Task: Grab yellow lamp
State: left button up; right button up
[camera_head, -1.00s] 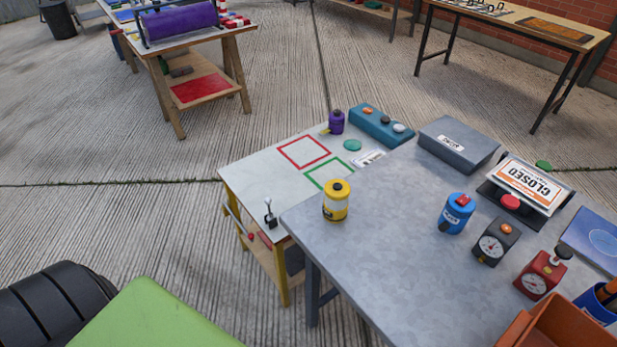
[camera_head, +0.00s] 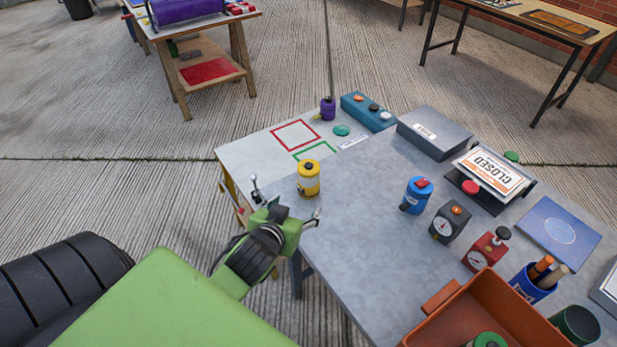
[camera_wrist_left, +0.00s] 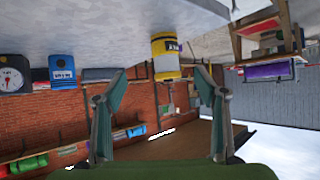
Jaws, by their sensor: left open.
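The yellow lamp (camera_head: 308,180), a small cylinder with a white band and dark top, stands upright near the left corner of the grey table (camera_head: 345,235). My left gripper (camera_head: 286,204) is open and empty at the table's near left edge, just in front of the lamp. In the left wrist view, which looks upside down, the lamp (camera_wrist_left: 166,66) appears between and beyond the two spread fingers (camera_wrist_left: 161,80), not touching them. My right gripper is not in view.
A blue lamp (camera_head: 416,195), gauges (camera_head: 450,223), a grey box (camera_head: 435,134) and an orange bin (camera_head: 452,318) stand to the right. A lower white table (camera_head: 245,155) adjoins behind, with a purple lamp (camera_head: 327,108). The grey tabletop right of the yellow lamp is clear.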

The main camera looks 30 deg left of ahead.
pick_arm(q)
jog(key=w+a+r+t, duration=0.2)
jog(key=w+r, duration=0.2)
send_near(309, 164)
jog(key=shift+n+y, duration=0.3)
jog(key=x, duration=0.2)
jog(key=p+x, duration=0.1)
jog(key=x, duration=0.1)
jog(key=shift+d+f, duration=0.3)
jog(key=shift+d, duration=0.05)
jog(key=shift+p+x, duration=0.6)
jog(key=shift+x, duration=2.1)
jog(key=shift+w+a, duration=0.2)
jog(key=shift+a, duration=0.05)
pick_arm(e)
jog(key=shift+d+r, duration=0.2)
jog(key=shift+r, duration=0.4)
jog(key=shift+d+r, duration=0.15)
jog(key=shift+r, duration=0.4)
pick_arm(q)
jog(key=c, duration=1.8)
grip_shut()
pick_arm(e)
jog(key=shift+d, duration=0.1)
pick_arm(q)
jog(key=shift+r, duration=0.1)
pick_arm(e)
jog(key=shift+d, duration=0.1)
